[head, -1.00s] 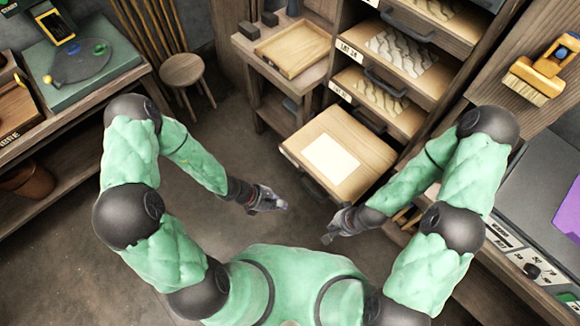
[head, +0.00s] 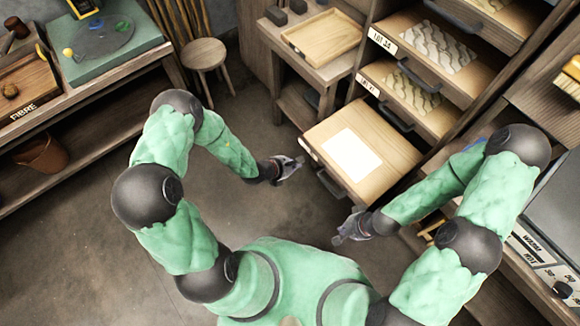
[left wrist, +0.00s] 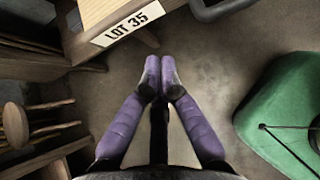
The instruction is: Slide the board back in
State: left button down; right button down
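The board (head: 400,158), a pale wooden drawer board with a white sheet (head: 352,154) on it, sticks out from the lowest visible level of the rack in the head view. A dark handle (head: 331,187) runs along its front. Its front edge with a "LOT 35" label (left wrist: 127,23) shows in the left wrist view. My left gripper (head: 295,164) is just in front of the label end, apart from the board; its purple fingers (left wrist: 161,72) are together and empty. My right gripper (head: 341,238) is in front of the board's near corner; its finger gap is unclear.
Other drawers with patterned sheets (head: 440,50) are stacked above the board in the rack. A side table with a wooden tray (head: 322,37) stands left of the rack. A stool (head: 204,55) and a workbench (head: 110,75) are further left. The floor (head: 250,120) between is clear.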

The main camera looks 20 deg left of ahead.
pick_arm(q)
jog(key=shift+w+d+f+b, duration=0.4)
jog(key=shift+w+d, duration=0.25)
jog(key=shift+w, duration=0.25)
jog(key=shift+w+d+f+b, duration=0.4)
jog(key=shift+w+d, duration=0.3)
jog(key=shift+w, duration=0.25)
jog(key=shift+w+d+f+b, duration=0.4)
jog(key=shift+w+d, duration=0.25)
jog(key=shift+w, duration=0.25)
